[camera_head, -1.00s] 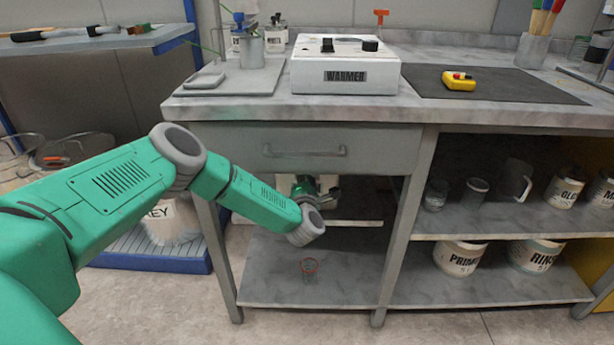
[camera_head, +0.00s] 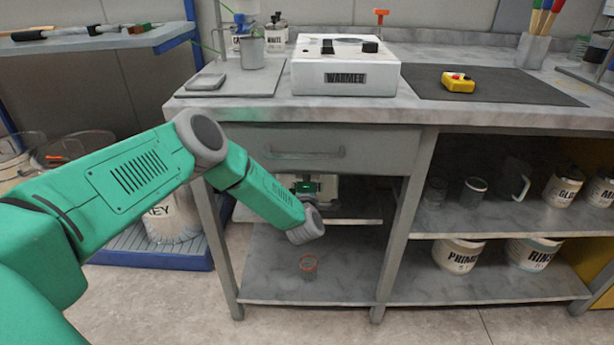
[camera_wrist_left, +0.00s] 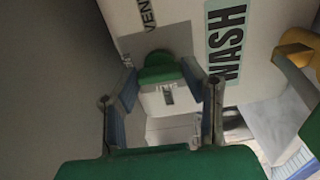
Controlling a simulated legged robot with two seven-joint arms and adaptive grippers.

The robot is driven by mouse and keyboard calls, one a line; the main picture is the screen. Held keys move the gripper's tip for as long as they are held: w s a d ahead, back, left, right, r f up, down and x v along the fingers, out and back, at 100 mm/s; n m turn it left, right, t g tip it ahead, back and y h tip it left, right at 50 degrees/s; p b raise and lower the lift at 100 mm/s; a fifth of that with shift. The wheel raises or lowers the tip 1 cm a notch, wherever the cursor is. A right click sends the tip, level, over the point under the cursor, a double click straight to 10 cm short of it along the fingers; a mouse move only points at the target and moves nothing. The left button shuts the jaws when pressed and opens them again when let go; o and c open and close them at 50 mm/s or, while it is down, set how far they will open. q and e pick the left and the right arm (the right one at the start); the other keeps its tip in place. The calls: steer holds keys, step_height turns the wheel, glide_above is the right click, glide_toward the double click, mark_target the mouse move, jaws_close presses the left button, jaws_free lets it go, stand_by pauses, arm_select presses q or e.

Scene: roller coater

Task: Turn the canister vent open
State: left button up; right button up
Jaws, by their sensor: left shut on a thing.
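The white canister lies in the cabinet bay under the drawer; its side with WASH and VENT lettering (camera_wrist_left: 255,60) fills the upper part of the left wrist view. The green vent knob (camera_wrist_left: 158,72) projects from it beside the VENT lettering. My left gripper (camera_wrist_left: 163,84) is around the knob, one finger on each side, and is shut on it. In the head view the bay holds a pale body, partly the canister (camera_head: 328,186), with a small green part in front that I cannot tell apart from my gripper. My right gripper is not in view.
A yellow part (camera_wrist_left: 298,50) sits at the right of the canister. The drawer (camera_head: 300,150) is just above my forearm, and the table leg (camera_head: 402,215) is to the right.

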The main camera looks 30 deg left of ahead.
arm_select(q)
steer(key=shift+d+f, duration=0.15)
steer(key=shift+f, duration=0.1)
steer(key=o, duration=1.1)
steer(key=shift+o, duration=0.3)
steer(key=shift+r, duration=0.1)
steer(key=v, duration=1.1)
steer(key=shift+s, duration=0.4)
steer(key=shift+d, duration=0.1)
